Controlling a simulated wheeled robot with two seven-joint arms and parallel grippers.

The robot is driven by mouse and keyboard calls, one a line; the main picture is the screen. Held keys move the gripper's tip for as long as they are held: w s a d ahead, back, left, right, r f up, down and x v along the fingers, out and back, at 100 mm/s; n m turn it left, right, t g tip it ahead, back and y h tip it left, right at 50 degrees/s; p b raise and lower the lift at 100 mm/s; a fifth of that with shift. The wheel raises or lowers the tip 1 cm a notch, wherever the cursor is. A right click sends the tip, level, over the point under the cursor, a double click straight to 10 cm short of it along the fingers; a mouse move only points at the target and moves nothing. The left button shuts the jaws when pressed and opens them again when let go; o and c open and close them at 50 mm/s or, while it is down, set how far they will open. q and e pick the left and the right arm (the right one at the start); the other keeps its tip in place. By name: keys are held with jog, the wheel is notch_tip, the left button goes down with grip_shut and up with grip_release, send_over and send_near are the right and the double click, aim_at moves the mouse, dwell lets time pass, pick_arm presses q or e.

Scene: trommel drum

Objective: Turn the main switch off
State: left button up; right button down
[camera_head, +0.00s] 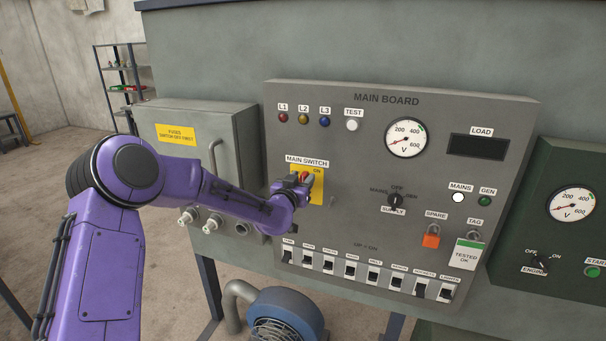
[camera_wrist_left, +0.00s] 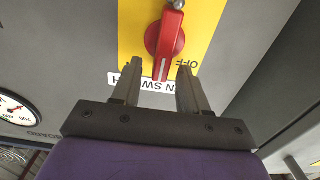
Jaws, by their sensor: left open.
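The main switch is a red rotary handle (camera_wrist_left: 166,38) on a yellow plate (camera_wrist_left: 133,30), below the "MAIN SWITCH" label (camera_head: 307,161) on the grey main board. The left wrist view shows it roughly upside down. The handle's white-marked end points toward the label, with "OFF" to one side of it. In the head view "ON" shows at the plate's upper right, and the handle is mostly hidden. My left gripper (camera_wrist_left: 158,67) is open, its fingertips on either side of the handle's marked end in the picture; contact cannot be told. It also covers the plate in the head view (camera_head: 304,181).
A row of breaker switches (camera_head: 370,270) runs along the board's bottom. A supply selector (camera_head: 395,201), orange padlock (camera_head: 431,240) and tag (camera_head: 466,254) sit to the right. A grey fuse box (camera_head: 224,122) stands close on the left, a green engine panel (camera_head: 570,240) on the right.

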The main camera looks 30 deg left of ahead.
pick_arm(q)
jog(key=shift+w+a, duration=0.15)
jog(key=shift+w, duration=0.3)
grip_shut()
